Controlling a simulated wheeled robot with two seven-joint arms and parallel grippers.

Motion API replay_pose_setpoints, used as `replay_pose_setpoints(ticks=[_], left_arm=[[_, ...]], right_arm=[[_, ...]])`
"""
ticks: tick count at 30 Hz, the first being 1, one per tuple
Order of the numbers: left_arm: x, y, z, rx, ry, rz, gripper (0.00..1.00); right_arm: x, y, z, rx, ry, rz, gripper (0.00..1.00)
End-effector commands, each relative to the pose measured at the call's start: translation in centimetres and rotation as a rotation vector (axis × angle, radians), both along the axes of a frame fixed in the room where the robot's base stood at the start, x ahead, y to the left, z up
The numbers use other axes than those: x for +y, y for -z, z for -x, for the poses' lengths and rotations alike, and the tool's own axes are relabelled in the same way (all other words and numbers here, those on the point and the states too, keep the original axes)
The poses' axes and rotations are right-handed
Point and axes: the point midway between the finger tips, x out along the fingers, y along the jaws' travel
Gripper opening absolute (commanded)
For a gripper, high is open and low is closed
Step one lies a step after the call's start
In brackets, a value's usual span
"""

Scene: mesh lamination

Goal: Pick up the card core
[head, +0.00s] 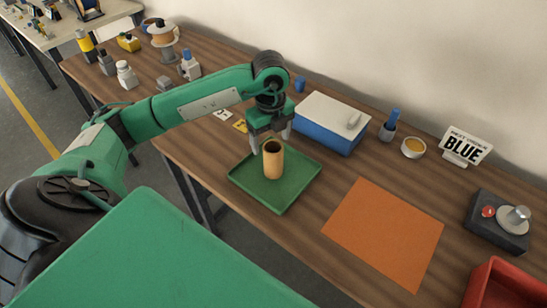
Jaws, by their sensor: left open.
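The card core (273,160) is a tan hollow tube standing upright on the green tray (247,181), its dark open end facing up. My left gripper (272,139) points down just above and behind the core's top. Its jaws are open, with one finger to each side and the core's rim close below them. I cannot tell whether a finger touches the core. My right gripper is not in view.
A blue box with a white lid (329,121) stands right behind the tray. An orange mat (383,234) lies to the right. A "BLUE" sign (465,147), a button device (500,220) and a red bin (498,284) are farther right. Bottles and a spool (163,38) stand back left.

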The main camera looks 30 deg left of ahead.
Motion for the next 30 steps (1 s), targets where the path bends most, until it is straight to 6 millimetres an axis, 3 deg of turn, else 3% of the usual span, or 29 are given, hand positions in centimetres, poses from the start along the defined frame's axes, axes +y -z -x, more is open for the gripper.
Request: replay_pose_setpoints(ticks=[7,15,24,25,30], left_arm=[[-0.2,1.8,0.0,0.002,0.001,0.002,0.75],[-0.6,5.6,-0.2,0.002,0.001,0.001,0.75],[-0.6,6.4,-0.2,-0.001,0.002,0.003,0.75],[-0.6,6.4,-0.2,-0.001,0.002,0.003,0.73],[-0.6,6.4,-0.2,-0.001,0.002,0.003,0.39]], right_arm=[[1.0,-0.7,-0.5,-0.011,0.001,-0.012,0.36],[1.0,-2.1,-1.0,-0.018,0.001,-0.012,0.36],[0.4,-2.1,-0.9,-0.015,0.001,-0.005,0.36],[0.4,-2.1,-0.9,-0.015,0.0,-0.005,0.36],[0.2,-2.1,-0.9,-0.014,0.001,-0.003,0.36]])
